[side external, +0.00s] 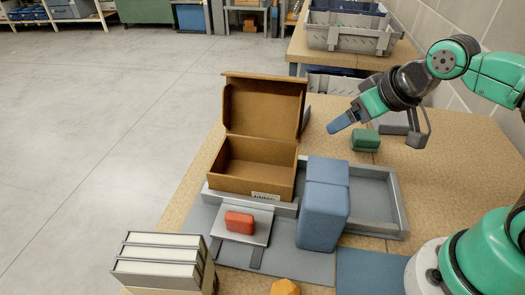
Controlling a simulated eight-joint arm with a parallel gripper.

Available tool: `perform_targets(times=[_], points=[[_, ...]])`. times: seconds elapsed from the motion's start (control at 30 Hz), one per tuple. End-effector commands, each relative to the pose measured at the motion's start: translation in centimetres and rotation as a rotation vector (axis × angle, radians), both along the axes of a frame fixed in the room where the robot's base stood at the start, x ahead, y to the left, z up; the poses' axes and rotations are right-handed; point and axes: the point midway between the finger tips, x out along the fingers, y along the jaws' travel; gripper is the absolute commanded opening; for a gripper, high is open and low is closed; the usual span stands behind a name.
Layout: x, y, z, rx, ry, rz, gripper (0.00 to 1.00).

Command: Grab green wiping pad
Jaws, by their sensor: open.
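The green wiping pad (365,141) is a small block lying on the wooden table, behind the grey tray and to the right of the cardboard box. My gripper (340,124) is above the table with its blue fingertips pointing down and left. In the picture the fingertips are just left of and above the pad, apart from it. The gripper is open and nothing shows between the fingers. The gap between them is hard to see from this side.
An open cardboard box (252,165) stands left of the pad. A tall blue block (324,205) stands at the front of the grey tray (398,200). A red block (239,222) lies on a small plate (262,228). A grey item (393,122) lies behind the pad. Bare table shows right of it.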

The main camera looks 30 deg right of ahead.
Motion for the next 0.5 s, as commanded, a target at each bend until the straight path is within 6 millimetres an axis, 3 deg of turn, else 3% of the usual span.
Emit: perform_targets(times=[0.27,0.5], points=[[0.0,0.0,4.4,0.0,0.0,0.0,0.75],[1.0,-2.2,4.0,0.346,0.152,-0.389,0.75]])
